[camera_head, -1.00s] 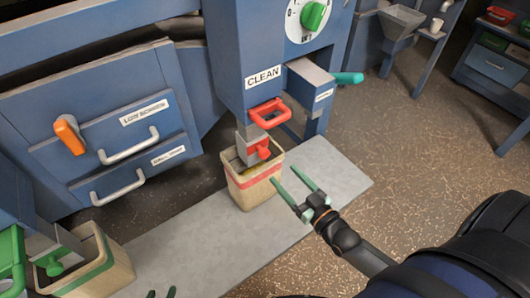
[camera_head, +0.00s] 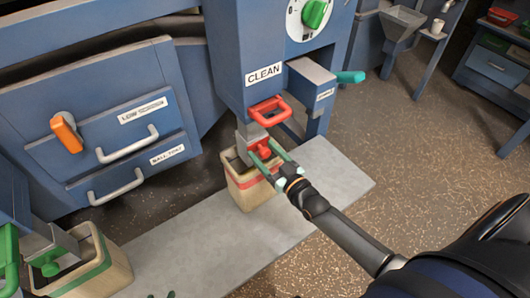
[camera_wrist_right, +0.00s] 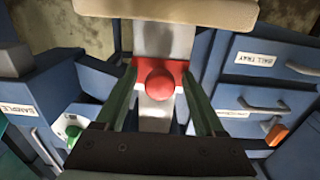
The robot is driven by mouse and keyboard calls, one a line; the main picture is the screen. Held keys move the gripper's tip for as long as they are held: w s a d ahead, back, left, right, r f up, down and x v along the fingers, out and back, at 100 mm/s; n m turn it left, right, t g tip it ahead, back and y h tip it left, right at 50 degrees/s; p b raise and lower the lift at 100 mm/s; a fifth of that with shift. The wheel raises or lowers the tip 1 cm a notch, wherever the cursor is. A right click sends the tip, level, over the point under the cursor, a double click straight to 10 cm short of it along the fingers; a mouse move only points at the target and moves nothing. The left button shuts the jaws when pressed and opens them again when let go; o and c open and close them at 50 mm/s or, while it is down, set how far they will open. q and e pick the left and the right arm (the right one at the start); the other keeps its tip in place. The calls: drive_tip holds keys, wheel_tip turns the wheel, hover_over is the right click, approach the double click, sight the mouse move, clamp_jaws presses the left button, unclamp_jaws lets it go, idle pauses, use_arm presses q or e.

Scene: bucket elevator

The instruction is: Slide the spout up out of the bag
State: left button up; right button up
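The grey spout (camera_head: 246,135) hangs under the blue cabinet marked CLEAN, its lower end inside the beige bag (camera_head: 250,192) with a red band. A red knob (camera_head: 264,152) on a red plate sits on the spout's front. My right gripper (camera_head: 262,148) is open, its green fingers on either side of the knob. In the right wrist view, upside down, gaps show between the fingers and the round knob (camera_wrist_right: 160,83); the spout (camera_wrist_right: 165,40) runs to the bag's rim (camera_wrist_right: 170,13). Only a tip of my left gripper (camera_head: 171,295) shows at the bottom edge.
A red handle (camera_head: 270,111) juts out just above the spout. A second bag (camera_head: 103,275), green-banded, stands at lower left under a spout with a green knob. Drawers with grey handles (camera_head: 128,146) are at left. The grey slab (camera_head: 320,180) is clear to the right.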

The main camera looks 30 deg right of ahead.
clamp_jaws()
idle(0.3)
idle(1.0)
